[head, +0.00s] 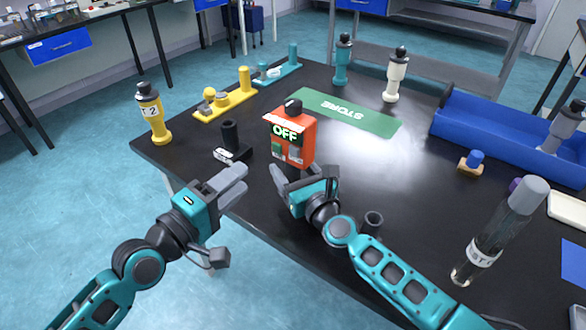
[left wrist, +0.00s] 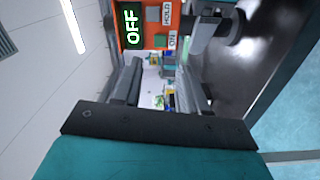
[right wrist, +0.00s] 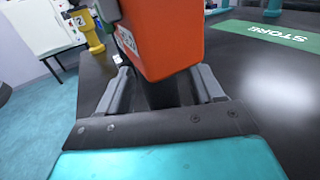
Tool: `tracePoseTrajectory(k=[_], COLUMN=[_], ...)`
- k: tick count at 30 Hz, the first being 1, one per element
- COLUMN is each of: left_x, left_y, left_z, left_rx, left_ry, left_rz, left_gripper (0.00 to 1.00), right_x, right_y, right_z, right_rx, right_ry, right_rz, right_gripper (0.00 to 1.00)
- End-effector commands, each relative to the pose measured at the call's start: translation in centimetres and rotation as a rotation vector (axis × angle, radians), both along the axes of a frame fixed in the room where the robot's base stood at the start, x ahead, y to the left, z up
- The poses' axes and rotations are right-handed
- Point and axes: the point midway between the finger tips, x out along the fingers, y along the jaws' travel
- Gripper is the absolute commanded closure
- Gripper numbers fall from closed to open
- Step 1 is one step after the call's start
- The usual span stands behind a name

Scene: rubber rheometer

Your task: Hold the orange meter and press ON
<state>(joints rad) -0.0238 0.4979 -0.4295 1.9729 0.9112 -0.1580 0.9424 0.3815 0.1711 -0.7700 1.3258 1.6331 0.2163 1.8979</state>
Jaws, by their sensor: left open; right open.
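The orange meter (head: 307,133) stands upright near the table's front edge, with a black knob on top and OFF on its display. In the left wrist view the meter (left wrist: 130,40) shows at the top, with HOLD and ON labels beside its buttons. My left gripper (head: 238,182) is open and empty, in front of the meter and to its left. My right gripper (head: 300,178) is open at the meter's lower front. In the right wrist view the meter's orange body (right wrist: 165,40) is beyond and between the open fingers; contact is unclear.
A black holder (head: 231,150) stands left of the meter, with a yellow stand (head: 225,105) behind it. A green STORE mat (head: 350,113) lies behind the meter. A blue tray (head: 480,125) and a clear cylinder (head: 495,240) are at the right. The table centre is clear.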

Motion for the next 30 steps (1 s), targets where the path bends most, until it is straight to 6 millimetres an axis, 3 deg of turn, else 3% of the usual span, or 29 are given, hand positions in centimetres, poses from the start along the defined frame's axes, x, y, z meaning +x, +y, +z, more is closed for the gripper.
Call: tracePoseTrajectory(k=[2,20,30], left_x=[0.00,0.00,0.00], left_y=[0.00,0.00,0.00], left_z=[0.00,0.00,0.00], left_rx=[0.000,0.000,0.000], left_ry=[0.000,0.000,0.000], left_rz=[0.000,0.000,0.000], left_gripper=[0.57,0.57,0.88], right_x=[-0.01,-0.03,-0.03], right_y=[0.00,-0.05,-0.05], right_z=[0.00,-0.01,-0.02], right_rx=[0.000,0.000,0.000], right_ry=[0.000,0.000,0.000], right_rz=[0.000,-0.001,-0.001], right_gripper=[0.36,0.93,0.95])
